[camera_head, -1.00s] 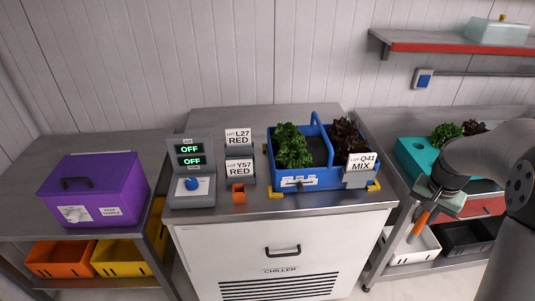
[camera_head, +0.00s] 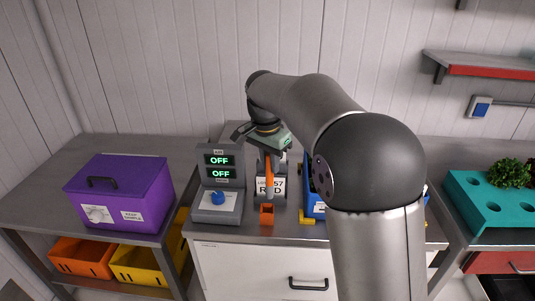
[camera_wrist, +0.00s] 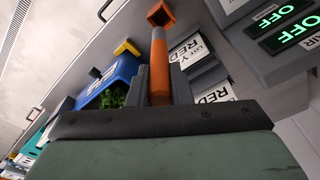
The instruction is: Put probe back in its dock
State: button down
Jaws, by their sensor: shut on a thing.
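My gripper (camera_head: 268,153) is shut on the probe, an orange handle (camera_head: 269,174) with a grey shaft, and holds it roughly upright, pointing down. The dock (camera_head: 266,214) is a small orange square cup on the chiller top, straight below the probe. In the wrist view the probe (camera_wrist: 159,72) sticks out between my fingers (camera_wrist: 160,92), and its grey end lines up with the dock (camera_wrist: 160,12). I cannot tell whether the tip is just above the dock's mouth or inside it.
The control box (camera_head: 217,190) with two OFF displays stands left of the dock. A lot card (camera_head: 279,186) stands close behind the probe. The blue planter (camera_head: 312,207) is to the right, mostly hidden by my arm. A purple box (camera_head: 120,190) sits on the left bench.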

aim_at(267, 197)
jog(key=shift+w+a+r, duration=0.1)
jog(key=shift+w+a, duration=0.1)
jog(key=shift+a, duration=0.1)
jog(key=shift+s+f+b, duration=0.2)
jog(key=shift+f+b, duration=1.5)
jog(key=shift+f, duration=0.5)
jog(key=shift+f+b, duration=0.9)
jog(key=shift+f, duration=0.55)
jog(key=shift+f+b, duration=0.65)
jog(key=shift+f, duration=0.3)
